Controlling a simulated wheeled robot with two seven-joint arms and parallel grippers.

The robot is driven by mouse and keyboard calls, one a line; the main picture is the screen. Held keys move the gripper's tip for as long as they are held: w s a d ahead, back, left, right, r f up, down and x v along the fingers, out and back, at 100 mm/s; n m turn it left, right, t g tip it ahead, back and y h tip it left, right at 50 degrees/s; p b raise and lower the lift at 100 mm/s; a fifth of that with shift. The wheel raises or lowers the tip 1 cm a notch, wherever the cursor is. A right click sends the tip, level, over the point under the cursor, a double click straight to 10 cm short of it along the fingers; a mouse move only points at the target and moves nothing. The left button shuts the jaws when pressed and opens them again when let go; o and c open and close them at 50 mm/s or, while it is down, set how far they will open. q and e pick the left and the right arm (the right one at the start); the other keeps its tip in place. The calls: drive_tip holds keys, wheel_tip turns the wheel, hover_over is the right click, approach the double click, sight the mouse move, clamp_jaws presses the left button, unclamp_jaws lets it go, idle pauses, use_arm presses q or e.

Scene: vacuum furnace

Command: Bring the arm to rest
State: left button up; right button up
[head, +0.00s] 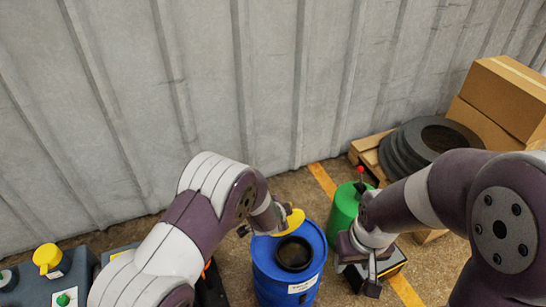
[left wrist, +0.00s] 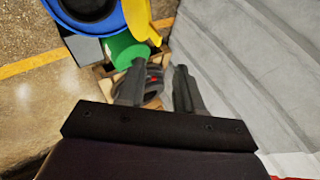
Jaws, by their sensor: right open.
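My left arm comes in from the left in the head view, its wrist just above and left of the blue drum (head: 289,274). Its gripper is mostly hidden there by the wrist. In the left wrist view my left gripper (left wrist: 158,75) has its two dark fingers apart, with nothing held between them. My right arm reaches in from the right. My right gripper (head: 358,277) points down, open and empty, right of the blue drum and in front of the green canister (head: 343,214).
A yellow piece (head: 292,222) is at the drum's back rim, close to my left wrist. A dark box with yellow edging (head: 393,264) is beside my right gripper. Dark rings (head: 402,152) and cardboard boxes (head: 505,95) stand back right. A corrugated wall (head: 270,80) closes the back.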

use_arm(q)
drive_tip(key=s+a+f+n+g, duration=0.2)
drive_tip(key=s+f+n+g, duration=0.15)
drive_tip(key=s, duration=0.35)
drive_tip(key=s+a+r+n+g+p, duration=0.1)
drive_tip(key=s+a+r+n+p, duration=0.2)
drive_tip(key=a+r, duration=0.4)
drive_tip(key=s+a+r+n+g+y+p, duration=0.1)
drive_tip(key=s+a+r+n+p, duration=0.3)
drive_tip(key=s+a+r, duration=0.3)
drive_tip(key=s+a+r+n+g+y+p, duration=0.1)
drive_tip(key=s+a+r+n+p, duration=0.3)
drive_tip(key=r, duration=1)
drive_tip(key=s+a+n, duration=0.1)
drive_tip(key=s+a, duration=0.2)
drive_tip(key=shift+r, duration=0.35)
